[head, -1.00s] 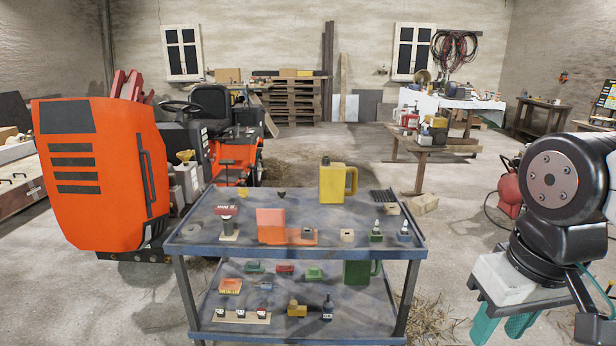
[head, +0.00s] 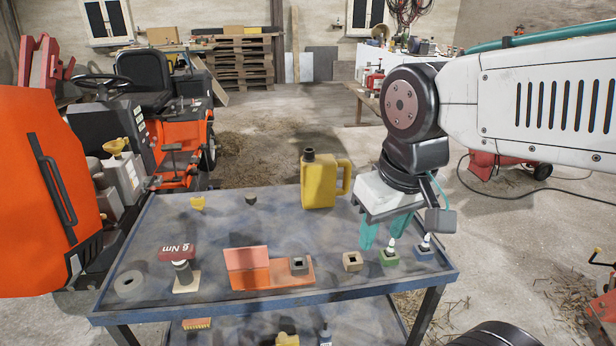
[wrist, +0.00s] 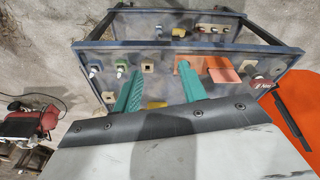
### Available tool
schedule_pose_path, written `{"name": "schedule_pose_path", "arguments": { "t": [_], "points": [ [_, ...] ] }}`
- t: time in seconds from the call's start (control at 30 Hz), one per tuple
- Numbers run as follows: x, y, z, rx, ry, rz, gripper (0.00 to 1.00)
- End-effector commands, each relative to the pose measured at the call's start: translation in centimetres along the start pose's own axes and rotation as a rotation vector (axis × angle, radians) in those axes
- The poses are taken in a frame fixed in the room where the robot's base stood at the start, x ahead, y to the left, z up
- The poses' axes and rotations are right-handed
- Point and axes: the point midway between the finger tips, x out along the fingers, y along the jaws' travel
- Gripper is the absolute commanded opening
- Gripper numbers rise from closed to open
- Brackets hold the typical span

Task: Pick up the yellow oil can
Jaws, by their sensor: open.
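The yellow oil can (head: 318,185) stands upright on the cart's top shelf, toward the back. It has a dark cap and a handle on its right side. My gripper (head: 380,236) hangs to the right of the can, fingers pointing down, apart from it. Its two teal fingers are spread with nothing held. In the wrist view my gripper (wrist: 157,88) is over the cart top, and a small yellow patch shows between the fingers; I cannot tell surely that it is the can.
The blue-grey cart (head: 140,250) also bears an orange holder (head: 245,268), a red-topped tool (head: 178,255), a wooden block (head: 352,261) and small green (head: 389,257) and blue (head: 424,252) bottle holders near the front. An orange tractor (head: 40,190) stands at the left.

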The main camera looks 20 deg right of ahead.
Motion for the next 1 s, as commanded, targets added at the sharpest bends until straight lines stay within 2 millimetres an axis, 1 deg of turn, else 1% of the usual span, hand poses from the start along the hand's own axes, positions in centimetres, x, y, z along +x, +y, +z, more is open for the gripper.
{"name": "schedule_pose_path", "arguments": {
  "t": [0.17, 0.2, 0.27, 0.3, 0.37, 0.4, 0.5, 0.6, 0.7, 0.83, 0.9, 1.0],
  "points": [
    [3.5, 2.2, -8.7, 0.056, 0.166, 0.031, 0.42],
    [4.4, 3.0, -10.9, 0.068, 0.214, 0.039, 0.42],
    [5.9, 4.1, -14.2, 0.086, 0.291, 0.051, 0.42],
    [6.9, 5.0, -16.2, 0.097, 0.341, 0.06, 0.42],
    [8.4, 6.4, -19.1, 0.112, 0.415, 0.073, 0.42],
    [9.4, 7.3, -20.9, 0.121, 0.466, 0.081, 0.42],
    [12.1, 9.8, -24.9, 0.143, 0.592, 0.101, 0.42],
    [14.8, 12.5, -28.1, 0.164, 0.716, 0.123, 0.42],
    [17.2, 14.9, -30.4, 0.18, 0.835, 0.139, 0.42],
    [19.7, 17.4, -32.1, 0.197, 0.963, 0.157, 0.42],
    [20.5, 18.2, -32.5, 0.201, 1.012, 0.163, 0.42],
    [21.2, 19.0, -32.8, 0.206, 1.058, 0.169, 0.42]
  ]
}}
